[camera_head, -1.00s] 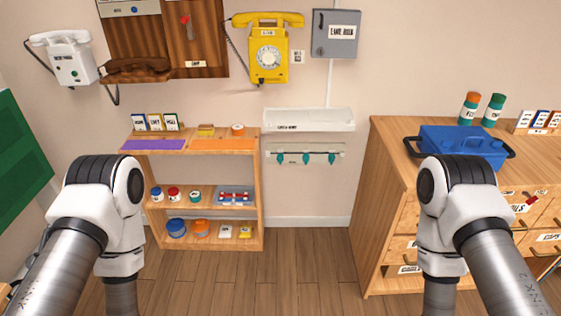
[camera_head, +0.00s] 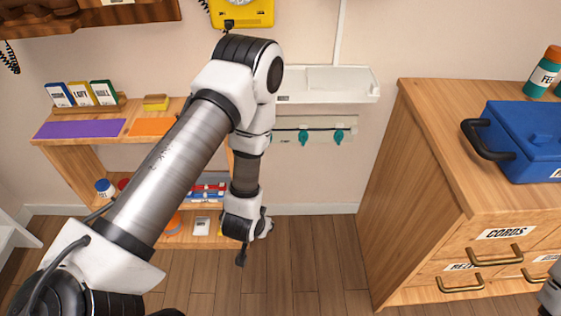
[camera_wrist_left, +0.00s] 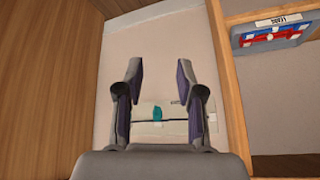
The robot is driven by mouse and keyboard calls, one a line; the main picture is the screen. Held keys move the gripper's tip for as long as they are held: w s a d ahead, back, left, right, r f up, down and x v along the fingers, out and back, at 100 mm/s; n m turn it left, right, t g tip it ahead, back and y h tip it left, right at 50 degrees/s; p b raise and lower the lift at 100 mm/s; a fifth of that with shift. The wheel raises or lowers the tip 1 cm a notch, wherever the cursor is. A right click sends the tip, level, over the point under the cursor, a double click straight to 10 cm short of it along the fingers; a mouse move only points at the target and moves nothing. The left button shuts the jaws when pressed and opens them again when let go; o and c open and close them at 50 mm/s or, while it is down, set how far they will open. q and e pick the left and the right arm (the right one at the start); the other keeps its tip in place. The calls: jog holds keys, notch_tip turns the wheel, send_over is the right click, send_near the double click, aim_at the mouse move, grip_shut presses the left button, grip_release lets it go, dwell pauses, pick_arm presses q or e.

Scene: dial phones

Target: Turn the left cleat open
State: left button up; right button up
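A pale rail (camera_head: 318,124) on the wall carries teal cleats, with a dark cord along it. Two cleats show in the head view, a nearer-middle one (camera_head: 304,137) and a right one (camera_head: 339,136). The rail's left part and the left cleat are hidden behind my left arm. In the left wrist view my left gripper (camera_wrist_left: 160,72) is open and empty. One teal cleat (camera_wrist_left: 157,114) shows between its fingers, apart from them; I cannot tell which cleat. My left gripper points down in the head view, mostly hidden by the wrist.
A white wall shelf (camera_head: 325,82) is above the rail. A wooden shelf unit (camera_head: 88,142) stands left, partly behind my arm. A wooden drawer cabinet (camera_head: 420,170) stands right, with a blue toolbox (camera_head: 525,140) on top. The floor (camera_head: 310,255) between them is clear.

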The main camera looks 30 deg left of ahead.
pick_arm(q)
jog(key=w+a+f+n+t+y+b, duration=0.1)
jog(key=w+a+f+t+b, duration=0.15)
jog(key=w+b, duration=0.3)
jog(key=w+a+f+t+y+b, duration=0.1)
jog(key=w+f+t+b, duration=0.1)
jog(key=w+f+b, duration=0.3)
jog(key=w+a+r+n+t+y+b, duration=0.1)
jog(key=w+a+r+t+y+b, duration=0.1)
jog(key=w+a+b, duration=0.4)
jog(key=w+a+r+n+t+y+b, duration=0.2)
jog(key=w+a+b, duration=0.4)
jog(key=w+b, duration=0.4)
jog(key=shift+w+a+r+t+y, duration=0.2)
jog(key=shift+w+r+t+y, duration=0.15)
jog(key=shift+w+r+y, duration=0.45)
grip_shut()
pick_arm(e)
notch_tip(320, 180, down, 31)
